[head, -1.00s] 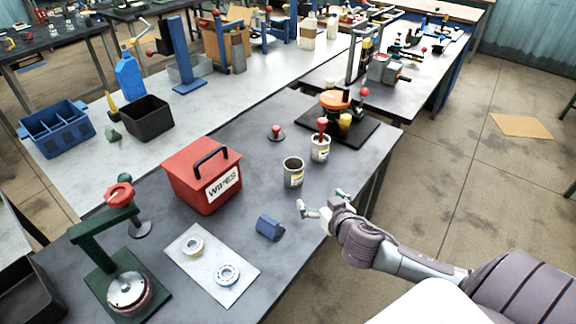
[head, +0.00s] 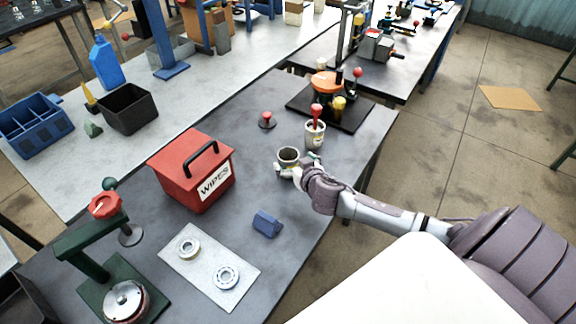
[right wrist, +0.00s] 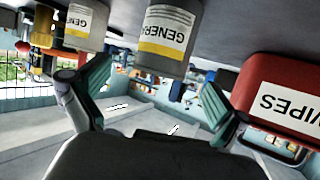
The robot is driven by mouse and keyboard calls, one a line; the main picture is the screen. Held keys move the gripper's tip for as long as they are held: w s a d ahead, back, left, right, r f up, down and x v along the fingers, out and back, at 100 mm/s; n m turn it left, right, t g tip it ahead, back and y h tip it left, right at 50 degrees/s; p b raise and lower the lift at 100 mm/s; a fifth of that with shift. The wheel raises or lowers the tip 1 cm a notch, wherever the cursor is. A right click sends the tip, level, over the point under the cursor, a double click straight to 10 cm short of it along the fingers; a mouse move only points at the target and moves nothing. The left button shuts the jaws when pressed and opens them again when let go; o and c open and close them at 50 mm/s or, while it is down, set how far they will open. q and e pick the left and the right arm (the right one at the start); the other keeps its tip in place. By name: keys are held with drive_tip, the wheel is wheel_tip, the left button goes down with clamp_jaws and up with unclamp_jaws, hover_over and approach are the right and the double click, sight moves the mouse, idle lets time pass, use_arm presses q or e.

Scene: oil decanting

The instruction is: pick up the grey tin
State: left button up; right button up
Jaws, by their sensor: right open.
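The grey tin (head: 288,155) is an open, upright can with a grey and yellow label, standing on the dark table. In the right wrist view it (right wrist: 165,38) appears upside down, between the lines of the two fingers. My right gripper (head: 297,168) is open at the near side of the tin, with a finger towards each side. The gripper's green-padded fingers (right wrist: 158,82) are spread wide in the right wrist view. Whether either finger touches the tin cannot be told. The tin's lower part is partly hidden by the gripper in the head view. My left gripper is not in view.
A second similar tin (head: 315,136) holding a red-topped tool stands close behind. A red wipes box (head: 185,180) is to the left. A blue block (head: 266,224) and a pale sheet with rings (head: 205,268) lie nearer. The table's right edge is close.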

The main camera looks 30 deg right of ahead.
sight(285, 153)
drive_tip(key=shift+w+d+f+p, duration=0.15)
drive_tip(key=shift+w+p, duration=0.25)
drive_tip(key=shift+w, duration=0.3)
drive_tip(key=shift+x, duration=1.2)
drive_tip(key=shift+w+f, duration=0.45)
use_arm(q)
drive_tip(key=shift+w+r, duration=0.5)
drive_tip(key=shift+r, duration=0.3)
use_arm(e)
drive_tip(key=shift+s, duration=0.1)
drive_tip(key=shift+c, duration=0.7)
drive_tip(key=c, duration=1.2)
drive_tip(key=shift+r, duration=0.1)
drive_tip(key=shift+c, duration=0.2)
